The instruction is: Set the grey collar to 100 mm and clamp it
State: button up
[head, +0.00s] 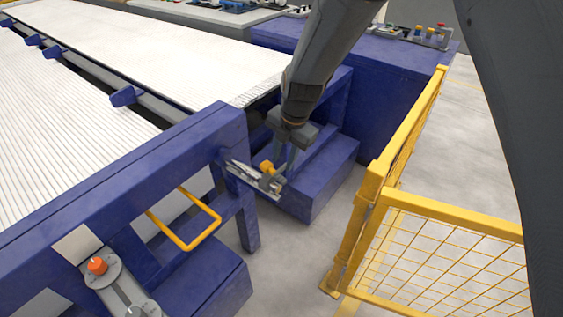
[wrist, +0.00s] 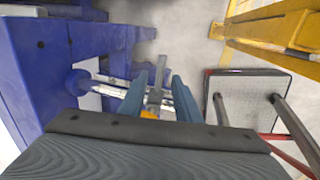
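A pale metal rod or scale (head: 240,172) sticks out from the blue frame's corner in the head view. It also shows left of my fingers in the wrist view (wrist: 108,87). A grey upright piece (wrist: 155,88), perhaps the collar or part of it, stands between my fingertips. An orange knob or lever (head: 267,168) sits beside the fingers, and a bit of orange shows low between them in the wrist view. My gripper (wrist: 160,82) is open around the grey piece, with gaps visible. Contact cannot be told. Scale marks are too small to read.
A blue machine frame (head: 180,150) fills the left, with a yellow handle (head: 188,240) and an orange knob on a panel (head: 97,266). A yellow mesh fence (head: 440,235) stands close on the right. A grey-topped stand (wrist: 252,100) is right of the gripper. Bare floor lies between.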

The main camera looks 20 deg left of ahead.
aim_at(281, 168)
jog(key=shift+a+f+p, duration=0.15)
jog(key=shift+f+p, duration=0.05)
jog(key=shift+f, duration=0.55)
jog(key=shift+a+f+p, duration=0.15)
jog(key=shift+f, duration=0.6)
jog(key=shift+w, duration=0.1)
grip_shut()
